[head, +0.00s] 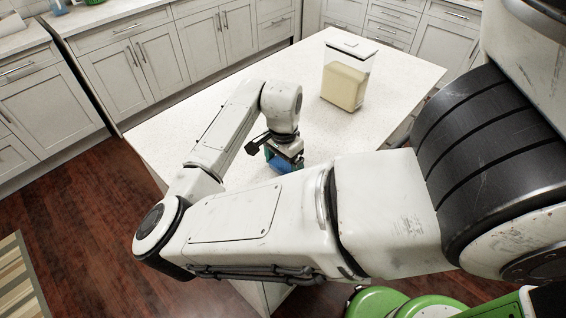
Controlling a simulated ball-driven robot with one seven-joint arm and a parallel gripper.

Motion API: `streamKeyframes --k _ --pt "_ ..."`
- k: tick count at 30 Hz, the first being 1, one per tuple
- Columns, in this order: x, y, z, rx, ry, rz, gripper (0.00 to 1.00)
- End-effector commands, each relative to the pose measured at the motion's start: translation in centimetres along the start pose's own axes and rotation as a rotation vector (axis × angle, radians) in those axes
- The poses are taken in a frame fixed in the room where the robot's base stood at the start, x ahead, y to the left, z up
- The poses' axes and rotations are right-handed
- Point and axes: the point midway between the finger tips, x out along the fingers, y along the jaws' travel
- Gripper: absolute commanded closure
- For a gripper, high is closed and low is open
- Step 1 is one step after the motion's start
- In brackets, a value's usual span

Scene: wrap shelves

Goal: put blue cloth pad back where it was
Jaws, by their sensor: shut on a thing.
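My gripper (286,158) points down over the white island top (408,75). It is shut on the blue cloth pad (276,161), which shows as a small blue patch at the jaws. My forearm hides part of the pad and the counter just in front of it. I cannot tell whether the pad touches the counter or hangs just above it.
A clear container with pale yellow contents (344,86) stands on the island behind and right of my gripper. The island top between them is bare. Grey cabinets (140,65) line the back, a wooden floor (75,190) and a striped rug (22,275) lie left.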

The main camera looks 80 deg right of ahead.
Motion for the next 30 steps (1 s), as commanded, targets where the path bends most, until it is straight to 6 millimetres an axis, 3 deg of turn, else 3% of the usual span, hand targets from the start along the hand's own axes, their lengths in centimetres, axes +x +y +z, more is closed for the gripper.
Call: streamKeyframes --k 1,2,5,12,17,30 --pt "0.3 0.0 0.0 -0.001 0.0 0.001 0.39" --pt "0.3 0.0 0.0 -0.001 0.0 0.0 0.1" --pt "0.2 0.0 0.0 -0.001 0.0 0.0 0.0" --pt "0.1 0.0 0.0 0.0 -0.001 0.0 0.0" --pt "-1.2 -0.1 0.0 0.0 0.0 -0.002 0.0" --pt "-9.6 0.0 0.0 0.001 0.0 -0.003 0.0"
